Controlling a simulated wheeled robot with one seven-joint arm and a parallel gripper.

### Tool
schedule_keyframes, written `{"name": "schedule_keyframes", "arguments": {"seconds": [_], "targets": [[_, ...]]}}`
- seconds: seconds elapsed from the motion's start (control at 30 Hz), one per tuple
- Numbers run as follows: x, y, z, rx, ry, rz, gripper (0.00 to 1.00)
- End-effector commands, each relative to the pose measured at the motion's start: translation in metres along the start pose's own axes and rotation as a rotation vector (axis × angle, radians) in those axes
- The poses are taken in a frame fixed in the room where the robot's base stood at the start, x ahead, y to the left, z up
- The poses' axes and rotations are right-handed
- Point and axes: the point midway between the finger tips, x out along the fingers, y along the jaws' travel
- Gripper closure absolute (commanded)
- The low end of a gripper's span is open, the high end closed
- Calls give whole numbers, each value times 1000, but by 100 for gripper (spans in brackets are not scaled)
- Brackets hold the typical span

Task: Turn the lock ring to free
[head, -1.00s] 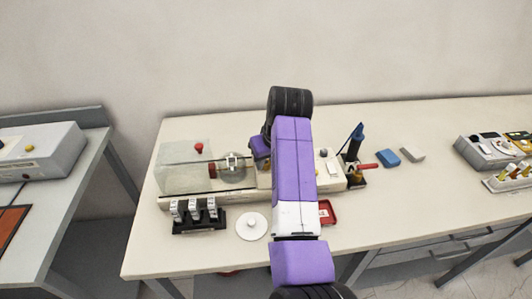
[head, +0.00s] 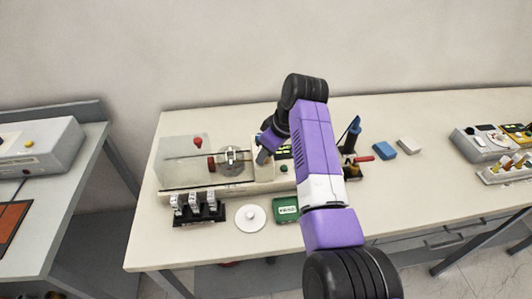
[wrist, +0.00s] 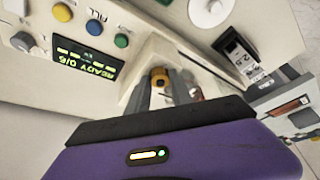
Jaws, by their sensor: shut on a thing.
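In the wrist view an orange-yellow round part (wrist: 160,79) with a dark centre sits between my grey fingers, beside the panel. My gripper (wrist: 164,88) is shut on it; it also shows small in the head view (head: 263,155), at the machine's middle. I cannot tell for sure whether this part is the lock ring; the fingers hide most of it. The machine (head: 262,173) has a clear cover (head: 178,160) at its left, with a round grey plate (head: 232,168) next to it.
The panel display (wrist: 85,60) reads READY 0/6, beside coloured buttons (wrist: 93,27). In front of the machine are a black holder (head: 198,218) with several white-topped pieces, a white disc (head: 250,217) and a green tray (head: 285,209).

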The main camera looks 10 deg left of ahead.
Motion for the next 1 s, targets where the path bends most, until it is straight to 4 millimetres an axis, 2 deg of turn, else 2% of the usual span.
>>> {"name": "schedule_keyframes", "arguments": {"seconds": [0.3, 0.33, 0.4, 0.43, 0.77, 0.87, 1.0], "targets": [[0, 0, 0, -2, 0, 0, 100], [0, 0, 0, -2, 0, 0, 68], [0, 0, 0, -2, 0, 0, 54], [0, 0, 0, -2, 0, 0, 52], [-2, 0, 0, -1, 1, 1, 52], [-10, 1, 0, -1, 1, 2, 52], [-31, 1, 0, -2, 3, 3, 52]]}}
